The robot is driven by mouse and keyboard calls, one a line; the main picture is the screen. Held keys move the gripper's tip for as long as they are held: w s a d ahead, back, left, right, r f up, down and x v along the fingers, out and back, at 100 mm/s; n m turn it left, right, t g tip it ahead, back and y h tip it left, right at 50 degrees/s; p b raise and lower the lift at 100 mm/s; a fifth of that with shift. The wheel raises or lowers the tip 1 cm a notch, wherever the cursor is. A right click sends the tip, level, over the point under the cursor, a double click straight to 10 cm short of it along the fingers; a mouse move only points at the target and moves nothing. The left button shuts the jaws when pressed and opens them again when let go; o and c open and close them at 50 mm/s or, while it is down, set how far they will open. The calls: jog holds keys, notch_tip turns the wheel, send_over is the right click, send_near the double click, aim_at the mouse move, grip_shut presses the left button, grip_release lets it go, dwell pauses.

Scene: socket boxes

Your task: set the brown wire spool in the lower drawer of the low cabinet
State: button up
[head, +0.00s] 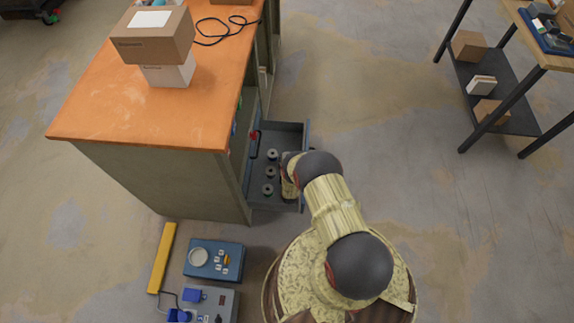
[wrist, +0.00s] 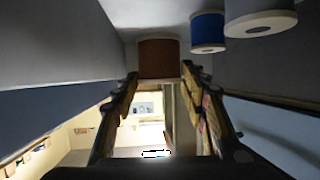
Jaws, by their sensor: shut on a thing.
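The brown wire spool (wrist: 158,58) is between the fingertips of my gripper (wrist: 160,80) in the wrist view, and the gripper is shut on it. The wrist picture looks upside down, with the drawer floor at the top; the spool's far end is close to that floor, but I cannot tell if it touches. In the head view an open drawer (head: 292,127) sticks out from the cabinet (head: 165,180) with the orange top. My arm reaches over the drawer's right side and hides the brown spool there.
Several grey spools (head: 269,171) stand in a row in the drawer. In the wrist view a blue spool (wrist: 207,30) and a pale grey one (wrist: 260,18) stand beside the brown spool. A blue box (head: 213,258) and a yellow bar (head: 161,258) lie on the floor.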

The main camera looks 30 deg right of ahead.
jog(key=shift+w+d+f+b, duration=0.2)
jog(key=shift+w+f+b, duration=0.15)
jog(key=shift+w+f, duration=0.35)
notch_tip(320, 180, down, 3)
jog(key=shift+w+f+b, duration=0.15)
jog(key=shift+f+b, duration=0.05)
jog(key=shift+b, duration=0.65)
jog(key=o, duration=1.3)
jog(key=shift+f, duration=0.1)
jog(key=shift+c, duration=0.2)
jog(key=shift+o, duration=0.4)
jog(key=p+v, duration=0.3)
jog(key=v, duration=0.3)
jog(key=shift+r, duration=0.3)
jog(key=shift+s+a+r+p, duration=0.15)
jog(key=shift+s+a+p, duration=0.15)
jog(key=shift+s, duration=0.45)
